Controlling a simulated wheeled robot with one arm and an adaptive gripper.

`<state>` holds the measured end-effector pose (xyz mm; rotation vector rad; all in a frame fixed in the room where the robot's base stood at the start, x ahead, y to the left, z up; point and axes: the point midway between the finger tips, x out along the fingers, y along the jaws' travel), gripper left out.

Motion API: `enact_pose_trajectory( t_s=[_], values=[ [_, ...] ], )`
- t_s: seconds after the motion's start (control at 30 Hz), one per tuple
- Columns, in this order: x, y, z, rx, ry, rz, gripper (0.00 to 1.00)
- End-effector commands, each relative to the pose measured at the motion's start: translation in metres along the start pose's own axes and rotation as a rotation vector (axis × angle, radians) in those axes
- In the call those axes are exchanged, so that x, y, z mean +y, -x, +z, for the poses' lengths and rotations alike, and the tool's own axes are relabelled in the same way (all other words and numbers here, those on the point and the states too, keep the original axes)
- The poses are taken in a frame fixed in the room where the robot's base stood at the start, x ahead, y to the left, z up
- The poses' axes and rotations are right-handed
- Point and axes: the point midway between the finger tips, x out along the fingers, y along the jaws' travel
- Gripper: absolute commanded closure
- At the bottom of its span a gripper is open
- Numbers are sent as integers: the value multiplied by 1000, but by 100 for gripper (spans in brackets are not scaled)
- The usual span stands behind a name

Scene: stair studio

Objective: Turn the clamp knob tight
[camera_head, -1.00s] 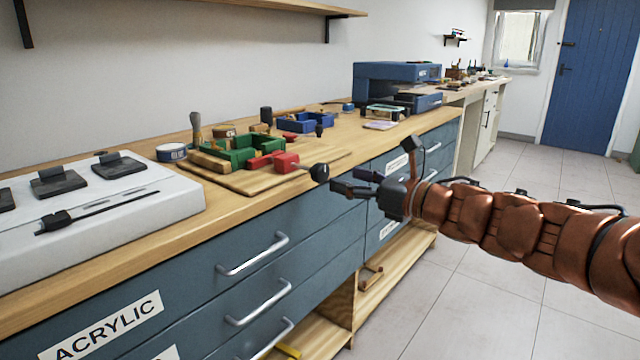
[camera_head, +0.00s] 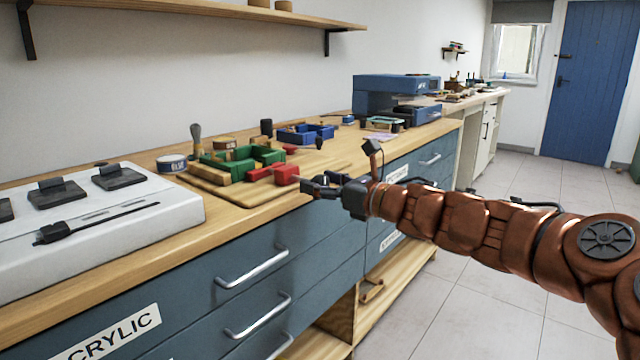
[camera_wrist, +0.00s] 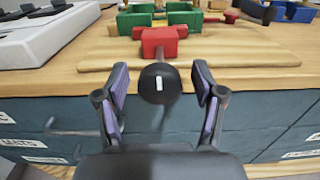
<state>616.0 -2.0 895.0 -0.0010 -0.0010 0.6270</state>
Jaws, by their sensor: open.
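The clamp knob (camera_wrist: 159,84) is a dark round knob with a white mark, in the wrist view. It sits between the two open fingers of my gripper (camera_wrist: 160,90), with a gap visible on each side. Behind it is the red clamp block (camera_wrist: 160,41), against the green clamp frame (camera_wrist: 138,22). In the head view the red block (camera_head: 286,174) and green frame (camera_head: 240,160) lie on a wooden board at the bench edge. My gripper (camera_head: 312,187) is there at the front edge and hides the knob.
The wooden board (camera_head: 250,192) lies on the bench. A white switch unit (camera_head: 140,225) stands at the left, a blue tray (camera_head: 305,134) behind the clamp and a blue machine (camera_head: 385,97) farther back. Drawer handles (camera_head: 252,268) stick out below the edge.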

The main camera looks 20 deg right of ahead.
Motion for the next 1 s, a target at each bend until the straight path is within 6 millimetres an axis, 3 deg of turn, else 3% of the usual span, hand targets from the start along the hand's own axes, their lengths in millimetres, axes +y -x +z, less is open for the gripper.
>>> enact_pose_trajectory(
  t_s=[0.37,0.9,1.0],
  values=[
    [0,-3,0,0,-1,1,31],
    [1,-3,0,0,-1,1,86],
    [1,-3,0,0,-1,2,91]
  ],
)
